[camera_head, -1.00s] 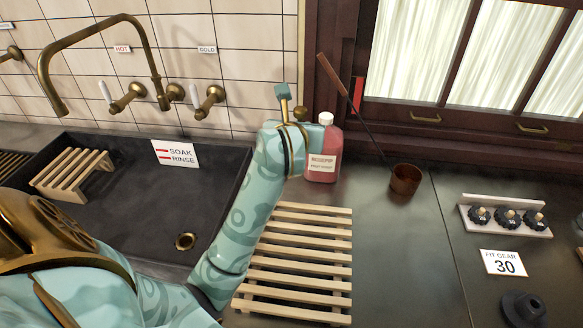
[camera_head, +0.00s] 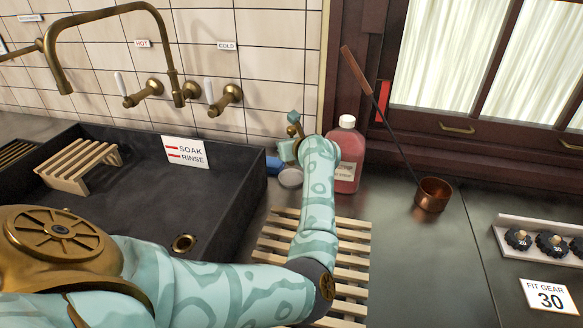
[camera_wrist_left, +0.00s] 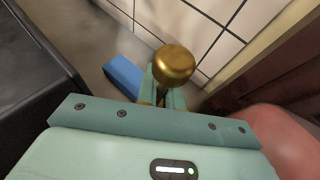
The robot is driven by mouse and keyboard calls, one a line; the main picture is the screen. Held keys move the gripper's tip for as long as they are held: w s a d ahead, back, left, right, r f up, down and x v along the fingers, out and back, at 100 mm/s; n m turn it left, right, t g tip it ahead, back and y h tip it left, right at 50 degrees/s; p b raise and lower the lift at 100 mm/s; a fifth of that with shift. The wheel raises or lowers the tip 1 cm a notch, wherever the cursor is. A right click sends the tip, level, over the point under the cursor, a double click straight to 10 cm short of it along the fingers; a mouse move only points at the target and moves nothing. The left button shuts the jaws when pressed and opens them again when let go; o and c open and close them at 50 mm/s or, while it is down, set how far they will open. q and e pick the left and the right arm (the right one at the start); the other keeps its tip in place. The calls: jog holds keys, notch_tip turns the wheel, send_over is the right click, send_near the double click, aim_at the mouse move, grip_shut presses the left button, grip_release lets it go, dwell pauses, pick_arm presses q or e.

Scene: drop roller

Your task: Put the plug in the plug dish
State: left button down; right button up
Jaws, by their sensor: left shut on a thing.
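My left gripper (camera_head: 290,149) is over the counter strip between the sink and the pink bottle. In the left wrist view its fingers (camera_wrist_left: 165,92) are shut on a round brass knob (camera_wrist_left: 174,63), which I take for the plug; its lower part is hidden. A small pale round dish (camera_head: 290,178), likely the plug dish, stands on the counter just below the gripper, by the sink's right edge. The wrist view does not clearly show this dish. My right gripper is not in view.
A blue block (camera_head: 273,165) lies beside the dish; the wrist view shows it too (camera_wrist_left: 125,75). The pink bottle (camera_head: 347,170) stands close right of the gripper. The sink (camera_head: 120,215) is left, a slatted rack (camera_head: 275,243) in front, a copper cup (camera_head: 432,195) right.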

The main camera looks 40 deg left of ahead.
pick_arm(q)
notch_tip(320, 180, down, 5)
jog(key=shift+f+b, duration=0.15)
jog(key=shift+b, duration=0.7)
jog(key=shift+f, duration=0.2)
jog(key=c, duration=1.5)
grip_release()
